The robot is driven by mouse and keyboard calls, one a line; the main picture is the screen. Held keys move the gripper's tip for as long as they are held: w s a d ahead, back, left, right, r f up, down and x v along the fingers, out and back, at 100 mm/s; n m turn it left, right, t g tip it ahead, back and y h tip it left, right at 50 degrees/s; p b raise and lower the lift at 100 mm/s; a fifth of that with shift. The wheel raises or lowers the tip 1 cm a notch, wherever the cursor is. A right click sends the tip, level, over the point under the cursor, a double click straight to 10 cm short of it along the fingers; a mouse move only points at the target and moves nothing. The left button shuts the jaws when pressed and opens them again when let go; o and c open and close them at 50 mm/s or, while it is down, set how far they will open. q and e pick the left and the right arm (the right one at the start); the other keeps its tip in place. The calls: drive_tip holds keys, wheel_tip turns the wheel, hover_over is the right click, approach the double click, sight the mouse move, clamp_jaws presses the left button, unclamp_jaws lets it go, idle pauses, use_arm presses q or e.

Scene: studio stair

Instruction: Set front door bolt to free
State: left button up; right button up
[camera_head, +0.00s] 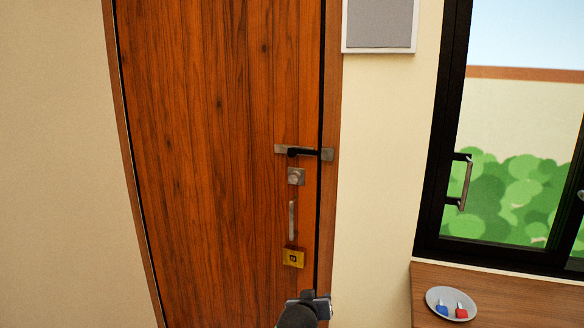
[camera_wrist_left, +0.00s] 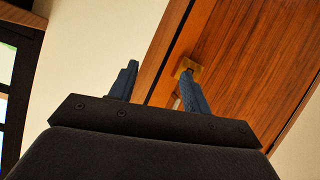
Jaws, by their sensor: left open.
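The front door (camera_head: 210,120) is a shut wooden door with its right edge against the frame. The bolt (camera_head: 303,152) is a grey metal bar with a dark part, lying across the door's right edge and reaching the frame. Its exact knob position is too small to tell. My left gripper (camera_head: 312,302) shows at the bottom of the head view, below the bolt and apart from it. In the left wrist view its two blue fingers (camera_wrist_left: 158,72) are spread and empty, with the door (camera_wrist_left: 245,60) beyond. My right gripper is not in view.
Below the bolt are a square lock plate (camera_head: 296,176), a vertical handle (camera_head: 291,221) and a yellow tag or padlock (camera_head: 293,257). To the right are a black-framed window (camera_head: 430,190) and a wooden surface (camera_head: 500,300) with a dish (camera_head: 438,296) holding blue and red items.

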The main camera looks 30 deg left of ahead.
use_arm(q)
drive_tip(key=w+a+r+n+t+y, duration=0.2)
drive_tip(key=w+a+r, duration=0.2)
drive_tip(key=r, duration=0.5)
drive_tip(key=w+a+r+n+t+y, duration=0.15)
drive_tip(key=w+a+r, duration=0.25)
drive_tip(key=r, duration=0.5)
drive_tip(key=n+t+y+b, duration=0.1)
drive_tip(key=n+t+y, duration=0.2)
drive_tip(key=n, duration=0.1)
approach(291, 155)
drive_tip(key=x, duration=0.4)
drive_tip(key=p+x, duration=0.1)
drive_tip(key=x, duration=0.4)
drive_tip(key=shift+w+d+r, duration=0.1)
drive_tip(key=shift+w, duration=0.1)
drive_tip(key=shift+w+a+r+p, duration=0.15)
drive_tip(key=shift+w+a+p, duration=0.2)
drive_tip(key=shift+w, duration=0.25)
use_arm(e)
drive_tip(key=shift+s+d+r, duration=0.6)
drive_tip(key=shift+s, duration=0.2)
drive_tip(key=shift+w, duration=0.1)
use_arm(q)
clamp_jaws()
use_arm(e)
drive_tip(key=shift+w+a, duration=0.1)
use_arm(q)
drive_tip(key=shift+a, duration=0.15)
